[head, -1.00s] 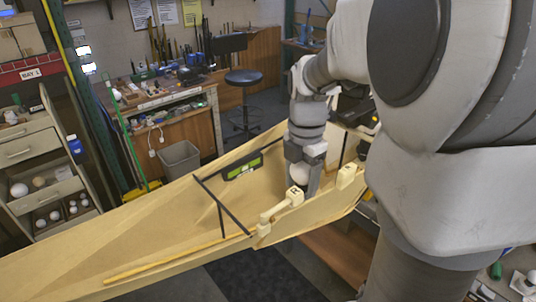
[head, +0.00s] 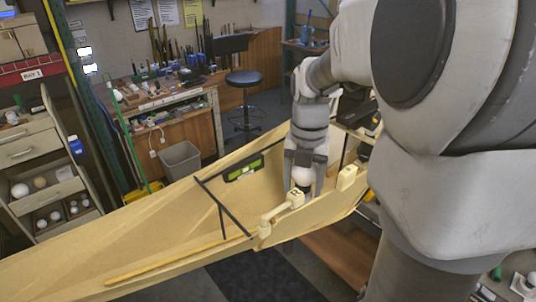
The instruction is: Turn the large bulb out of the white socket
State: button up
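A round white bulb (head: 302,175) shows low between the fingers of my gripper (head: 303,178), near the right end of the long pale wooden trough. One grey finger is at each side of the bulb. The gripper points down, and I cannot tell whether the fingers press on the bulb or stand just off it. The white socket cannot be made out; the cream block and the trough wall in front hide what is under the bulb.
A cream block with an arm (head: 290,204) and a second cream block (head: 347,177) sit on the trough's near wall (head: 318,207). A green level (head: 243,169) and dark bars (head: 222,205) lie to the left. White balls rest in drawers (head: 45,180) far left.

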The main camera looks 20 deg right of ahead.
jog(key=shift+d+r+n, duration=0.1)
jog(key=shift+n, duration=0.7)
jog(key=shift+p, duration=0.3)
jog(key=shift+n+p, duration=0.3)
jog(key=shift+p, duration=0.1)
jog(key=shift+n+p, duration=0.3)
jog(key=shift+p, duration=0.1)
